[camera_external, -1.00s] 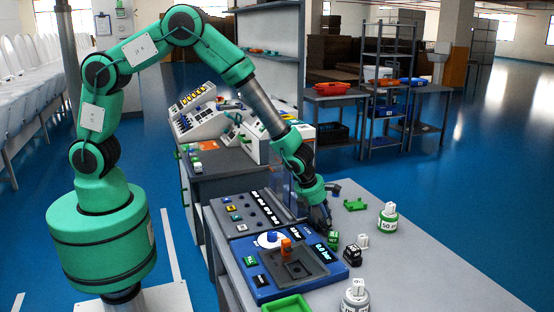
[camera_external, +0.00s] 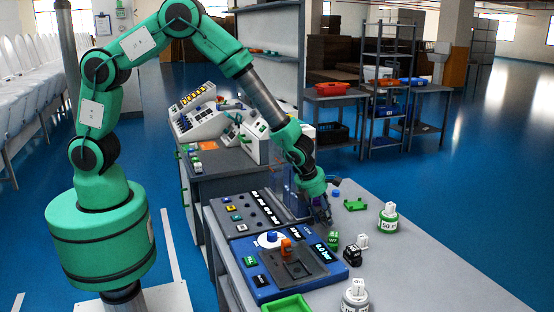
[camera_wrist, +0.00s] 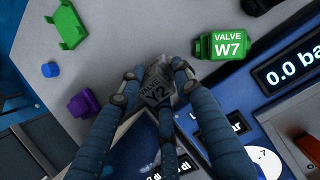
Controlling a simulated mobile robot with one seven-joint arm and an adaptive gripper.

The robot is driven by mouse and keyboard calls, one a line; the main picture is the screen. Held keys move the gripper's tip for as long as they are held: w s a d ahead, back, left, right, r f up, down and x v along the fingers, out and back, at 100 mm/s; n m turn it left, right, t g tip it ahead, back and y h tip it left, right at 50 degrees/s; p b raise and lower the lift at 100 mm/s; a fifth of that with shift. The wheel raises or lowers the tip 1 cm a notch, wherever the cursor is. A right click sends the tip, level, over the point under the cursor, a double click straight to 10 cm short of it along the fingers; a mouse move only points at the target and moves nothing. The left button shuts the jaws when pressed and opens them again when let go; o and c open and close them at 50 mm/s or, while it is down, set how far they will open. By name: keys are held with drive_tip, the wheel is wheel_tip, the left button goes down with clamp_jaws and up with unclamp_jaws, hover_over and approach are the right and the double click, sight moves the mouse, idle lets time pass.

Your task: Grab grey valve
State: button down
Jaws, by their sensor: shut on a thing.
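The grey valve (camera_wrist: 156,88), with "VALVE" and what looks like "Y2" on it, sits between my fingers in the wrist view. My gripper (camera_wrist: 152,80) is shut on it, with blue-padded fingers on both sides covering part of it. In the external view my gripper (camera_external: 325,219) is over the table near the back right corner of the blue test panel. The grey valve is too small and hidden there to make out. A green valve marked "W7" (camera_wrist: 228,46) stands to the right of my fingers in the wrist view; it also shows in the external view (camera_external: 333,240).
The blue panel (camera_external: 262,293) has pressure displays and an orange part (camera_external: 286,246). A white block (camera_external: 362,241) and black block (camera_external: 352,255) stand near the green valve. A green bracket (camera_wrist: 70,25), purple part (camera_wrist: 83,103) and blue part (camera_wrist: 50,69) lie left of my fingers.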

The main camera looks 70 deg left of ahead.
wheel_tip(320, 180, up, 25)
drive_tip(key=p, duration=0.6)
drive_tip(key=shift+r, duration=0.1)
